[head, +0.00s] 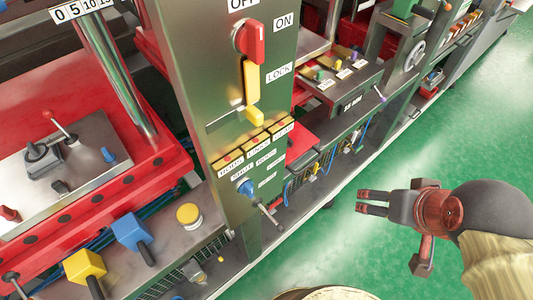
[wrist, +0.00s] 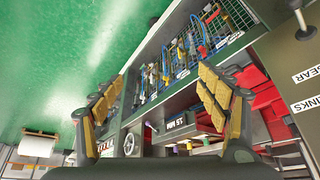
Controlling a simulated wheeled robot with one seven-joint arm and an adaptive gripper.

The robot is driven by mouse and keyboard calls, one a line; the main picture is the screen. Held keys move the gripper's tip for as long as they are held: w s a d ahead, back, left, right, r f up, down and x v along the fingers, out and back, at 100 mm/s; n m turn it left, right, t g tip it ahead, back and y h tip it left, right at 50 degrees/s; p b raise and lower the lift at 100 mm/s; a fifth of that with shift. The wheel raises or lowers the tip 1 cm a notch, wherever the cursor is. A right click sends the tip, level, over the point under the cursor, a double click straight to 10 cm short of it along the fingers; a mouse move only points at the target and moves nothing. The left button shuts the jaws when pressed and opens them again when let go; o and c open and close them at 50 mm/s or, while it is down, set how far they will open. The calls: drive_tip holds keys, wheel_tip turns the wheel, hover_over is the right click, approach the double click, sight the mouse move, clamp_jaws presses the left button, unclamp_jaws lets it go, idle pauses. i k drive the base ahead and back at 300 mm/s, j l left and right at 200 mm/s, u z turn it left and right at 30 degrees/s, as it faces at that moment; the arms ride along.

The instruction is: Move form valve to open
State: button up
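My gripper (head: 361,202) is over the green floor at the right of the head view, well apart from the machine. In the wrist view my gripper (wrist: 162,80) has its two yellow-padded fingers spread wide, with nothing between them.
The cabinet carries a red rotary switch (head: 249,42) and a yellow slide lever (head: 252,85). A blue knob (head: 246,187) and a rod protrude from its lower front. A handwheel (head: 414,55) stands farther along the line. The green floor (head: 440,130) beside the machine is clear.

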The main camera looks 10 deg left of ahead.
sight(268, 208)
drive_tip(key=l+u, duration=0.1)
drive_tip(key=u, duration=0.3)
drive_tip(key=k+u, duration=0.15)
drive_tip(key=u, duration=0.65)
drive_tip(key=k+l, duration=0.15)
drive_tip(key=k, duration=0.45)
drive_tip(key=k+l, duration=0.1)
drive_tip(key=k, duration=0.5)
